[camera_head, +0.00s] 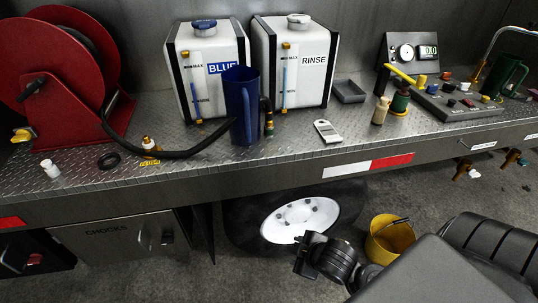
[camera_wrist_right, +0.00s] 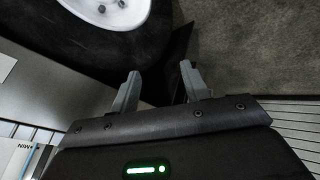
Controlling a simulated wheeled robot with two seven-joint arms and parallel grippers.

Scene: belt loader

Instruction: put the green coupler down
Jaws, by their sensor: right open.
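A dark green coupler (camera_head: 400,102) stands upright on the metal deck, right of the middle in the head view, with a yellow ring at its base. A yellow bar (camera_head: 399,74) shows just above it; I cannot tell whether they are joined. My right gripper (camera_head: 308,252) is low in front of the deck, near the wheel and well away from the coupler. In the right wrist view my right gripper (camera_wrist_right: 161,68) has its two fingers apart with nothing between them. My left gripper is not in view.
Tanks marked BLUE (camera_head: 212,88) and RINSE (camera_head: 300,85), a blue jug (camera_head: 241,105) and a red hose reel (camera_head: 50,75) line the deck. A tan bottle (camera_head: 380,111) stands beside the coupler, left of a control box (camera_head: 450,100). A yellow bucket (camera_head: 388,240) stands on the floor.

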